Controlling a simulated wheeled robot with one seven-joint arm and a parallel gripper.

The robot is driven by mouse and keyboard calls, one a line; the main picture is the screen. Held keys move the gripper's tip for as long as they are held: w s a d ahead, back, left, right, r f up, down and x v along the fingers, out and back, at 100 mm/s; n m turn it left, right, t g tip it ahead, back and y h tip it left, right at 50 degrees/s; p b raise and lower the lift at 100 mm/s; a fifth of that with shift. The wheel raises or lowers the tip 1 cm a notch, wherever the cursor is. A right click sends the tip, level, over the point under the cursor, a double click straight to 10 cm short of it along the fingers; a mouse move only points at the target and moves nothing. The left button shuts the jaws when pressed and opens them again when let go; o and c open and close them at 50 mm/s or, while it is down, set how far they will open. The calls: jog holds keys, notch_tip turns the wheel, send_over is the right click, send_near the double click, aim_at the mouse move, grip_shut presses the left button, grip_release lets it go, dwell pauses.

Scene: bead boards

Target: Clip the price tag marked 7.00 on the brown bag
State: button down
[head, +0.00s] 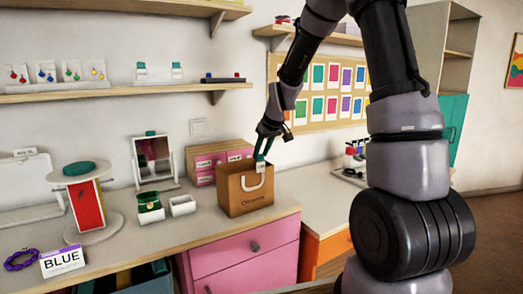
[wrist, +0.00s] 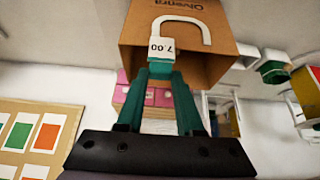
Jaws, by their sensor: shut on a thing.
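The brown bag (head: 243,200) stands upright on the counter in the head view, its white handle hanging on the front. It also fills the top of the wrist view (wrist: 225,65), upside down. The white price tag (wrist: 161,50) reads 7.00, upside down in the wrist view. My gripper (wrist: 160,72) has green fingers shut on the tag. In the head view my gripper (head: 262,156) is above the bag's rim, with the tag (head: 260,167) at the front rim by the handle. I cannot tell whether the tag grips the rim.
Pink boxes (head: 207,165) stand behind the bag. A small mirror (head: 153,158), a green-and-white container (head: 150,207) and a white dish (head: 183,205) stand to its left. A BLUE sign (head: 62,262) is at the front left. The counter right of the bag has some clear room.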

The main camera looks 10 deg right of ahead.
jog(key=shift+f, duration=1.45)
dwell(0.4)
jog(key=shift+c, duration=0.3)
grip_release()
jog(key=shift+r, duration=0.1)
notch_tip(320, 180, up, 8)
dwell(1.2)
